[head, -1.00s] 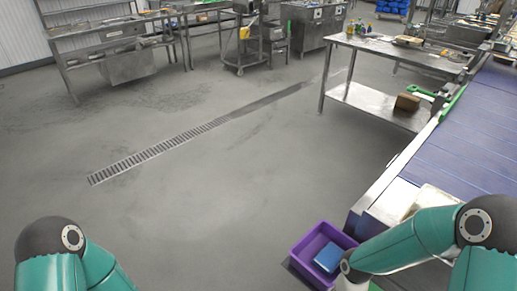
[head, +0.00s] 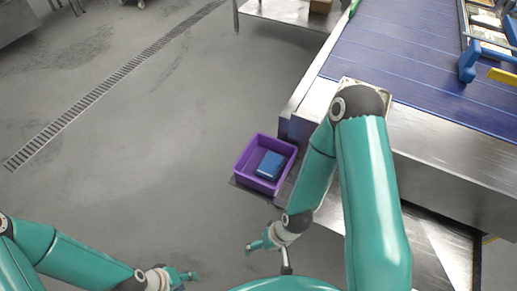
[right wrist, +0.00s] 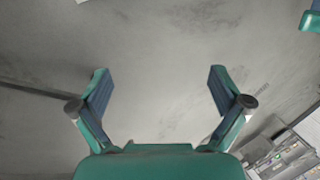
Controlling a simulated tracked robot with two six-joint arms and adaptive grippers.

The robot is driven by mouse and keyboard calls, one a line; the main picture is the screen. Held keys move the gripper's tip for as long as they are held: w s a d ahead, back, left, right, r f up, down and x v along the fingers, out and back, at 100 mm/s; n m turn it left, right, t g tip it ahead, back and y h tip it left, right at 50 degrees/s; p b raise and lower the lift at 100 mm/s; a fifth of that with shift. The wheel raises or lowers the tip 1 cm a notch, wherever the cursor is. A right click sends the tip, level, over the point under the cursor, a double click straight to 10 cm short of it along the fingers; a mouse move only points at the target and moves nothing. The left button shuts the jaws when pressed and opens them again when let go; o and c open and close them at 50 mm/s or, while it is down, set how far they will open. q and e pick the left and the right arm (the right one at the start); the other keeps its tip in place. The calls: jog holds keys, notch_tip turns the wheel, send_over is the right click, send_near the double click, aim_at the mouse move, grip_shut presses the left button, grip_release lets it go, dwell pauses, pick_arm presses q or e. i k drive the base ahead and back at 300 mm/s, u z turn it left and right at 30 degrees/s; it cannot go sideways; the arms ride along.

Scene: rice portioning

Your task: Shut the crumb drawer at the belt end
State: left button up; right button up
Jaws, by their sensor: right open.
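The blue conveyor belt (head: 400,45) runs along the right in the head view, with its steel end housing (head: 440,150) nearer to me. I cannot clearly pick out the crumb drawer; my right arm covers part of the belt end. My right gripper (head: 268,258) is low in front of the belt end, below the purple bin and apart from it. The right wrist view shows this gripper (right wrist: 158,78) open and empty over grey floor. My left gripper (head: 182,277) is at the bottom left of centre, over floor, partly cut off; its opening is unclear.
A purple bin (head: 243,170) holding a blue block (head: 270,165) stands on a dark flat surface beside the belt end. A steel table (head: 285,12) is at the back. A blue-handled thing (head: 468,65) is by the belt's far side. The floor at left is clear, with a drain grating (head: 100,95).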

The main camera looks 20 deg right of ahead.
aim_at(447, 252)
jog(key=u, duration=1.2)
jog(key=i, duration=0.15)
jog(key=z, duration=3.05)
jog(key=k, duration=1.15)
jog(key=z, duration=0.9)
jog(key=i, duration=1)
jog(key=u, duration=0.1)
